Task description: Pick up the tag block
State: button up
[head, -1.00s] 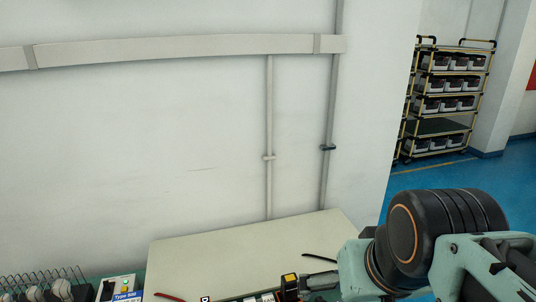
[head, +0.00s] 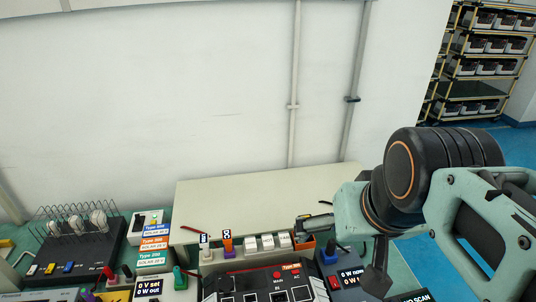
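No single thing stands out clearly as the tag block. My arm comes in from the right. A dark grey part below its teal joint looks like my gripper (head: 374,279). It is right of the row of blocks and apart from it. Its fingertips cannot be made out.
A black rack unit (head: 72,251) and stacked Type labels (head: 155,243) are at left. An orange holder (head: 304,247) stands beside the blocks. The beige board (head: 265,200) behind is mostly clear.

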aim_at(284, 238)
jog(key=u, duration=0.35)
jog(key=k, duration=0.1)
jog(key=j+z, duration=0.15)
jog(key=j, duration=0.3)
jog(key=k+j+z, duration=0.2)
jog(key=j, duration=0.2)
jog(key=j+z, duration=0.15)
jog(key=j, duration=0.25)
jog(key=k+j+z, duration=0.15)
jog(key=j, duration=0.25)
jog(key=k, duration=0.25)
jog(key=i, duration=0.3)
